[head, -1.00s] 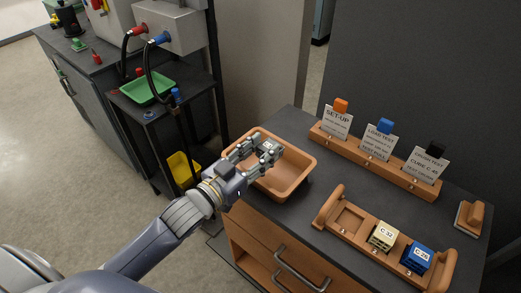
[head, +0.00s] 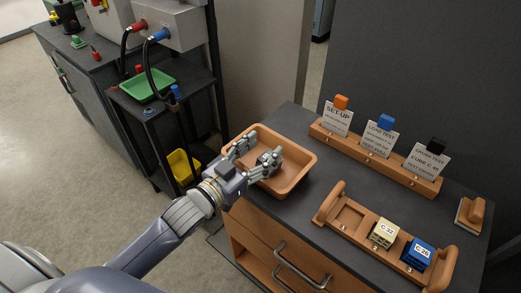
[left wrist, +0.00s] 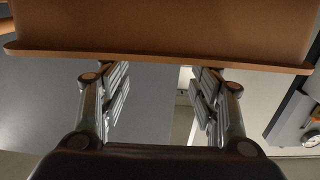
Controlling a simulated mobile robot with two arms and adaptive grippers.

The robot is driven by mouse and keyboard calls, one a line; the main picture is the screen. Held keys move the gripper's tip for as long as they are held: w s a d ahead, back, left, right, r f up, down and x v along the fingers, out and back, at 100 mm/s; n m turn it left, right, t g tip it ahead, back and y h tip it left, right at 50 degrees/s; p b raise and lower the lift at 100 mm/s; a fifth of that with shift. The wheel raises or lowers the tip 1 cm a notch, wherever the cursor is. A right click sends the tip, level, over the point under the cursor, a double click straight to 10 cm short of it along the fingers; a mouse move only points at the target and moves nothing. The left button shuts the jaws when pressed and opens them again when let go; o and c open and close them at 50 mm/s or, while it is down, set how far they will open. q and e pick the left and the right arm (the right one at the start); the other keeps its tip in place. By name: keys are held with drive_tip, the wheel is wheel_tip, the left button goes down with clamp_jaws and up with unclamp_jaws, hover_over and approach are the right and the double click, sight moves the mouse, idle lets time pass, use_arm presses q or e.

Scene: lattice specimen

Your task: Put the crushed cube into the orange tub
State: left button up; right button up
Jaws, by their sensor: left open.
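The orange tub (head: 303,160) stands at the left end of the dark counter. My left gripper (head: 261,150) is open over the tub, fingers spread above its inside. In the left wrist view the open fingers (left wrist: 160,85) point at the tub's orange rim and wall (left wrist: 160,50). I cannot clearly make out a crushed cube; the fingers cover part of the tub floor. The wooden carrier (head: 325,212) holds a cream cube marked C 32 (head: 384,233) and a blue cube marked C 28 (head: 418,252); its left slot is empty. My right gripper is not in view.
A wooden rail (head: 360,150) with several cards stands behind, one card reading crush test. A wooden block (head: 471,215) lies at the right. A black stand with a green tray (head: 150,88) and a yellow bin (head: 183,166) is left of the counter.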

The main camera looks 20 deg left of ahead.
use_arm(q)
drive_tip(key=r+b+v, duration=0.1)
drive_tip(key=v, duration=1.1)
drive_tip(key=shift+r, duration=0.1)
